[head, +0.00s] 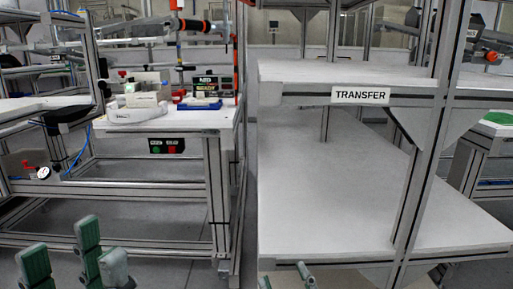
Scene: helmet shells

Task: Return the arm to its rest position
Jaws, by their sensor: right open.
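My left gripper (62,260) is at the lower left of the head view, with green fingers pointing up and spaced apart. Nothing shows between them, and it stands in front of the left workbench's lower frame, touching nothing that I can see. My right gripper (285,284) shows only as fingertips at the bottom edge, left of the rack's front post. Its tips are apart; the rest of it and most of both arms are out of view.
A metal-framed rack with a TRANSFER label (360,95) and a wide, empty lower white shelf (335,195) stands close in front.

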